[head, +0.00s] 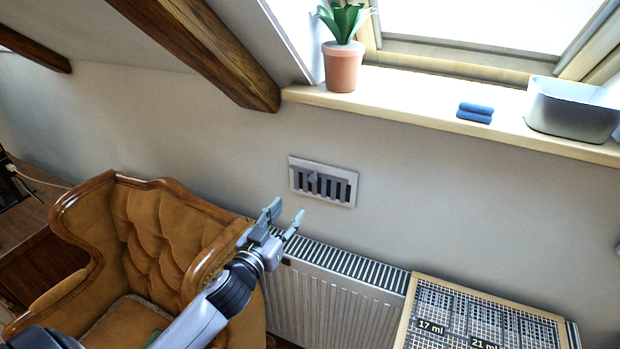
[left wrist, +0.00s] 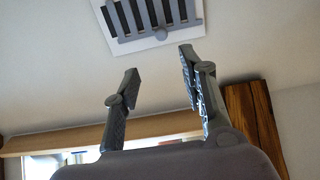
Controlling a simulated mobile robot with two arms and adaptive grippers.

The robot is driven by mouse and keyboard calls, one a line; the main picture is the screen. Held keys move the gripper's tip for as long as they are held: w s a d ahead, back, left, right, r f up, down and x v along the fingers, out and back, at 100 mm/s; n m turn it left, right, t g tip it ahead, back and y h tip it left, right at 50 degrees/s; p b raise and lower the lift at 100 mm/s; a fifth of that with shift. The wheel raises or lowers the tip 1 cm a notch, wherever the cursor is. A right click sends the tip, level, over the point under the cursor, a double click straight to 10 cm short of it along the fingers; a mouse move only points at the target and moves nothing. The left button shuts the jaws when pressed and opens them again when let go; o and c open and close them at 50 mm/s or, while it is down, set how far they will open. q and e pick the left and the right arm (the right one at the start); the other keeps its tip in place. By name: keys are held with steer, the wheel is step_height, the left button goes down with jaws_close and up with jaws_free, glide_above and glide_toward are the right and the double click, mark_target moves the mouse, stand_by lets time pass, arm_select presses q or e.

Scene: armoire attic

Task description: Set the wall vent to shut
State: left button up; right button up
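The wall vent (head: 322,182) is a pale rectangular plate with grey upright slats and dark gaps between them, so it looks at least partly open. A small grey tab shows on its left part. In the left wrist view the vent (left wrist: 196,12) is at the top, cut off by the frame edge, with a grey bar and small round knob across the slats. My left gripper (head: 287,210) is open and empty, just below and left of the vent, apart from it. Its spread fingers also show in the left wrist view (left wrist: 158,68). My right gripper is out of view.
A radiator (head: 335,295) stands below the vent, with a brown armchair (head: 150,225) to its left. A labelled grid board (head: 480,310) is at lower right. The windowsill (head: 420,108) above holds a potted plant (head: 343,68), blue folded cloths (head: 475,113) and a grey bin (head: 570,110).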

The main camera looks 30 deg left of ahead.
mark_target(312, 179)
arm_select(q)
steer(key=w, duration=0.4)
steer(key=w+p, duration=0.1)
steer(key=w, duration=0.4)
steer(key=w+a+p, duration=0.1)
steer(key=w, duration=0.4)
steer(key=shift+f, duration=0.1)
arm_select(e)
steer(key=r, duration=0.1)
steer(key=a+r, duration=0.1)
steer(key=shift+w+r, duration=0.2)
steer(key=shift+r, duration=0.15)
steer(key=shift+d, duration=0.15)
arm_select(q)
steer(key=shift+c, duration=0.9)
jaws_close()
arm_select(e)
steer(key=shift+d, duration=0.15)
